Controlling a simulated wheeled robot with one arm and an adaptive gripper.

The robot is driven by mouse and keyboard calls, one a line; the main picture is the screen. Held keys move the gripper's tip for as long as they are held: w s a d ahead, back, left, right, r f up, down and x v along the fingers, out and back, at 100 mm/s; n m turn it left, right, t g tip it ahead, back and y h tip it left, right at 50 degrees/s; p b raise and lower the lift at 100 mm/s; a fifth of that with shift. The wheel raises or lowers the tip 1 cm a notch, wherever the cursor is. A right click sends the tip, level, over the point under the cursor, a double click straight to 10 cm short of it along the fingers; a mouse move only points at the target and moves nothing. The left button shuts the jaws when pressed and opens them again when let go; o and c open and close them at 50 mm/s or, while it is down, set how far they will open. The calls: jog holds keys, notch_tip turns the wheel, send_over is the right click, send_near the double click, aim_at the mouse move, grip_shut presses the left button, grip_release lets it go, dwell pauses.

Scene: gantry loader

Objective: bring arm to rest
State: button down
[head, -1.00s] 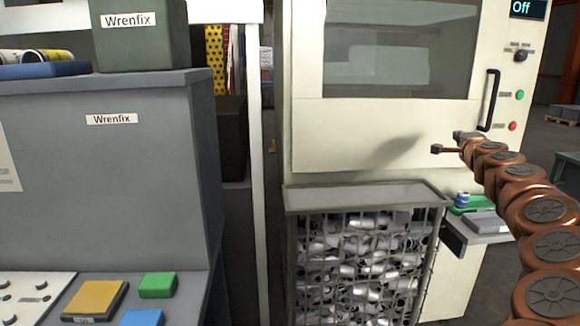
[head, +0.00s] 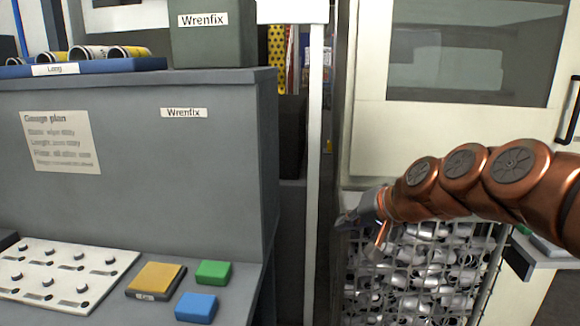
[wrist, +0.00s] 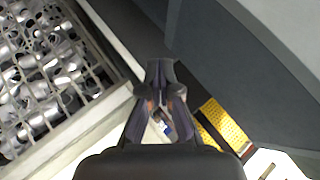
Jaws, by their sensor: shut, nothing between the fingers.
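My arm (head: 465,180) is bronze and reaches in from the right edge of the head view. My gripper (head: 352,220) is at its left end, in front of the wire cage of metal parts. In the wrist view the dark fingers of my gripper (wrist: 160,75) are together with nothing held. The gripper is in the air and appears to touch nothing.
The wire cage (head: 345,290) full of metal parts stands below my arm. A cream machine (head: 440,125) with a window and black handle is behind it. A grey bench (head: 130,130) with yellow, green and blue blocks is at left. A narrow gap lies between.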

jog(key=s+f+n+g+h, duration=0.1)
jog(key=s+f+g, duration=0.2)
jog(key=s+f, duration=0.45)
jog(key=s+f+n+g+h, duration=0.1)
jog(key=s+f+g+h, duration=0.3)
jog(key=s, duration=0.6)
jog(key=s+d+f+g+h, duration=0.1)
jog(key=s+d+f+g, duration=0.2)
jog(key=s, duration=0.6)
jog(key=s+d+f+g, duration=0.1)
jog(key=s+d+f, duration=0.3)
jog(key=s, duration=0.6)
notch_tip(320, 180, up, 18)
jog(key=w+t+p, duration=0.1)
jog(key=p, duration=1.6)
jog(key=shift+a+f+n+p, duration=0.15)
jog(key=shift+n+p, duration=0.15)
jog(key=shift+p, duration=0.05)
